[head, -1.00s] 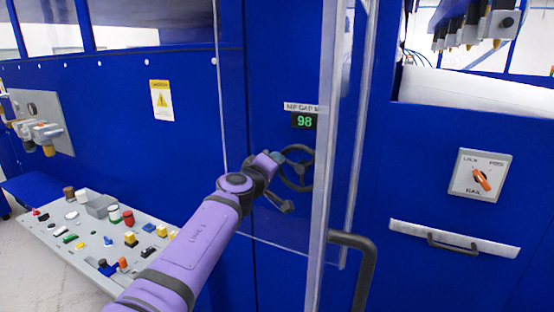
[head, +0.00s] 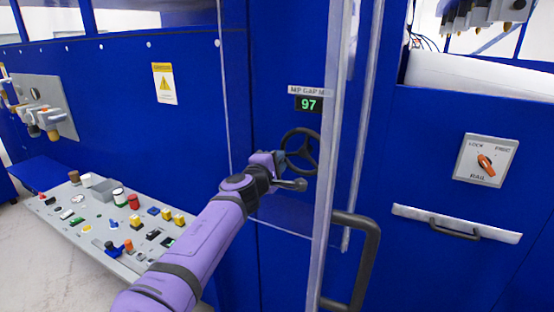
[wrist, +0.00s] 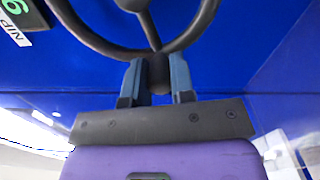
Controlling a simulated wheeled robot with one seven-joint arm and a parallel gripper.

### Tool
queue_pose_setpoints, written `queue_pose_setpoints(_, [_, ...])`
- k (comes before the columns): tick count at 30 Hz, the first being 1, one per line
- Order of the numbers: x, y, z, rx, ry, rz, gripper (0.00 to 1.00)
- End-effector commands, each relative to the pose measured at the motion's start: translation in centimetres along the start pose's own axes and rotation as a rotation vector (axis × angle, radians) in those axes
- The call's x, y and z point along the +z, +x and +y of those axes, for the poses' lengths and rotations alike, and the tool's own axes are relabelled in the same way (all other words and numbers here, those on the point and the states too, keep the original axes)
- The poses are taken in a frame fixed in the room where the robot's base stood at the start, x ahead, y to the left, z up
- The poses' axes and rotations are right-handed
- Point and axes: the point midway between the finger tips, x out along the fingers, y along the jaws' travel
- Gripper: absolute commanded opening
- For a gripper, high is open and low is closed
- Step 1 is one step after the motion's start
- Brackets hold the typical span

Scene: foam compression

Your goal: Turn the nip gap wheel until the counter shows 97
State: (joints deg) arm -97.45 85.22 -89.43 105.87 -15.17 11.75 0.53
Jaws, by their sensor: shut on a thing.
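The nip gap wheel (head: 303,152) is a dark spoked handwheel on the blue panel. The counter (head: 308,104) above it shows 97 in green digits. My gripper (head: 283,163) is at the wheel's lower left. In the wrist view, my gripper (wrist: 157,82) has its two blue-grey fingers closed on a dark grip (wrist: 159,72) at the wheel's rim. The rim and spokes (wrist: 152,30) rise above the fingers. The counter (wrist: 14,8) shows only in part at the wrist view's top left corner, upside down.
A clear door edge (head: 330,180) with a dark handle (head: 364,262) stands close to the right of the wheel. A control desk (head: 90,225) with several coloured buttons is at lower left. A rail switch (head: 486,161) is on the panel at right.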

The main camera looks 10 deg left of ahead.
Motion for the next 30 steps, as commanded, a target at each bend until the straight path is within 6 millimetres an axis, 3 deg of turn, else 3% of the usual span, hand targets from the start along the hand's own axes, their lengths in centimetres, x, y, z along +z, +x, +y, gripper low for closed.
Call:
queue_pose_setpoints(15, [-0.04, -0.06, -0.15, 0.000, -0.022, 0.001, 0.00])
queue_pose_setpoints(16, [-0.04, -0.06, -0.15, 0.000, -0.022, 0.001, 0.25])
queue_pose_setpoints(19, [-0.04, -0.05, -0.14, 0.000, -0.021, 0.001, 0.48])
queue_pose_setpoints(30, [-0.06, 0.09, -0.12, 0.000, -0.021, 0.000, 0.49])
